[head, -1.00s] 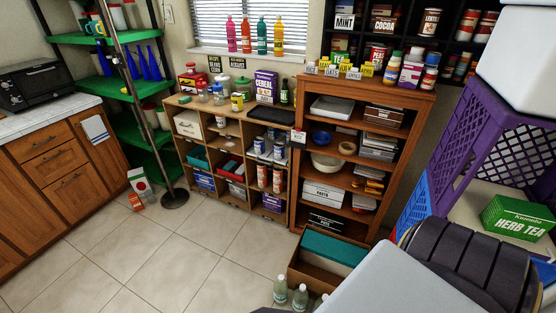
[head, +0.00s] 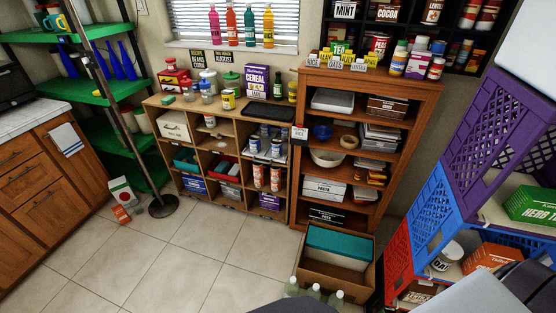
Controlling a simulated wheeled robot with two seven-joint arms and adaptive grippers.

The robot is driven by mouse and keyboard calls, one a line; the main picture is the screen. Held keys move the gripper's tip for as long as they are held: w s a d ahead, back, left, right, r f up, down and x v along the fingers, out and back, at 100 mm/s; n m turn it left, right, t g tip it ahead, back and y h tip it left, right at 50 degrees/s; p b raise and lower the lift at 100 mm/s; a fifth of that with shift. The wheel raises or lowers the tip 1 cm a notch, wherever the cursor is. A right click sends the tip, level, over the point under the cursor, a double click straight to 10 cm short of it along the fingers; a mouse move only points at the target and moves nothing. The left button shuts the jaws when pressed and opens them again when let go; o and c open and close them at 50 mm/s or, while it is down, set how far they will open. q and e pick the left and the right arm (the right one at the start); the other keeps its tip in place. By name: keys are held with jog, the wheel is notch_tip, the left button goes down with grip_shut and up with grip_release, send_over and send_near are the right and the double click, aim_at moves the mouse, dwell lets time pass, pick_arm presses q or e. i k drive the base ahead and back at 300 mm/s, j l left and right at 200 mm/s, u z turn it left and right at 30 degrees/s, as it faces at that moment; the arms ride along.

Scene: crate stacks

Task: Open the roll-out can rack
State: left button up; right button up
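I cannot single out a roll-out can rack for certain. A wooden cubby shelf (head: 216,137) stands against the back wall. Blue-and-white cans (head: 266,146) stand in its upper right compartment, and white-and-red cans (head: 267,178) in the one below. More cans and jars sit in a black wall rack (head: 455,46) at the upper right, partly cut off. Neither gripper shows; only pale and dark parts of my own body show at the bottom right.
A wooden bookcase (head: 304,190) stands right of the cubbies. A cardboard box (head: 332,281) with a teal lid and several bottles (head: 315,291) are on the floor before it. Stacked crates, purple (head: 462,150) over blue (head: 436,208) over red (head: 399,258), stand at right. Tiled floor (head: 200,250) is clear at centre-left.

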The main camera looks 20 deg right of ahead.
aim_at(265, 154)
jog(key=i+j+z, duration=0.25)
jog(key=z, duration=0.2)
jog(key=i+j+z, duration=0.2)
jog(key=j+z, duration=0.2)
jog(key=i+j+z, duration=0.15)
jog(key=j+z, duration=0.3)
